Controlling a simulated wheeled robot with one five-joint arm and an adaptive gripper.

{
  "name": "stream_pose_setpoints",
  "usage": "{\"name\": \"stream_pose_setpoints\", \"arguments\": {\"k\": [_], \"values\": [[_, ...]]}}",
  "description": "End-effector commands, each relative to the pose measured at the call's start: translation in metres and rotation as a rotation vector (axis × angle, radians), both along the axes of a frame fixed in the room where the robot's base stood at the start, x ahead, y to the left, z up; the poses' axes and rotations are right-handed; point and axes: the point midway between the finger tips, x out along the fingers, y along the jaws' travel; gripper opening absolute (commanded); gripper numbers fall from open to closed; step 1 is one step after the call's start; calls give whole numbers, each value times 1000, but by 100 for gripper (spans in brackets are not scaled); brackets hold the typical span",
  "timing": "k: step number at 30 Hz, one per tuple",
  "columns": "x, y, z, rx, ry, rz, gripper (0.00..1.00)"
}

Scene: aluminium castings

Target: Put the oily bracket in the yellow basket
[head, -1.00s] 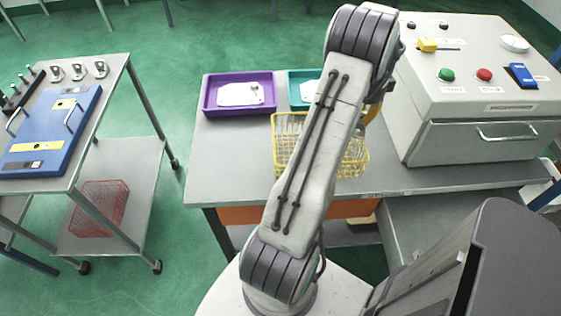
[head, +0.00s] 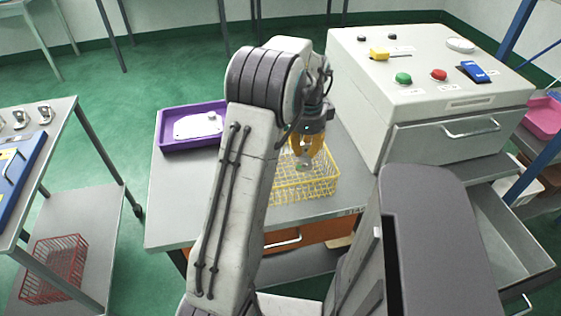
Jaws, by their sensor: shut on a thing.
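The yellow wire basket (head: 318,189) stands on the grey bench, left of the big grey machine. My gripper (head: 304,164) points down over the basket, at about its back half. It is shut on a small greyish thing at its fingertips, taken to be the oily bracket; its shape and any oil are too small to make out. I cannot tell how far above the basket floor the tips are. My arm hides the basket's left side.
A purple tray (head: 166,146) with a white piece in it sits at the bench's back left. The grey machine (head: 405,155) with buttons and a drawer stands close on the right. A red wire basket (head: 54,270) is on the left cart's lower shelf.

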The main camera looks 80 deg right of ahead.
Motion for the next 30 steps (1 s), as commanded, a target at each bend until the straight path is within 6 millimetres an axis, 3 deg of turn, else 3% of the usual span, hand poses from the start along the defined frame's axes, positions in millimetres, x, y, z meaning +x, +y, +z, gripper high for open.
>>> {"name": "stream_pose_setpoints", "arguments": {"k": [6,12,19,30], "values": [[38,-9,-23,0,-2,4,0],[57,-15,-36,-1,-2,0,0],[63,-16,-43,-1,-2,0,0],[63,-16,-78,-2,-2,0,0]]}}
